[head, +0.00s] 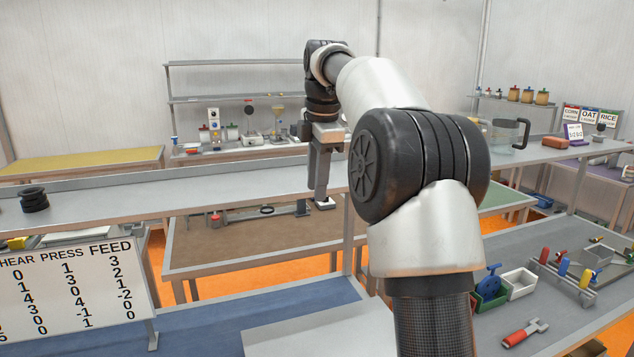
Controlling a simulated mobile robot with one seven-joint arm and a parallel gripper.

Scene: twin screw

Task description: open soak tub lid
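My gripper (323,198) hangs fingers-down from the end of my arm, near the middle of the head view. Its fingers overlap in this view, so I cannot tell whether they are open or shut. I see nothing clearly held. I cannot pick out a soak tub lid for sure. A clear see-through vessel (501,137) with a dark handle stands on the long grey bench to the right, well apart from my gripper. I cannot tell if it is the tub or if it has a lid.
A long grey bench (130,199) crosses the view, with black rings (33,199) at its left. A number board (75,290) stands front left. Green and white bins (518,284) and a red-handled tool (525,332) lie front right.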

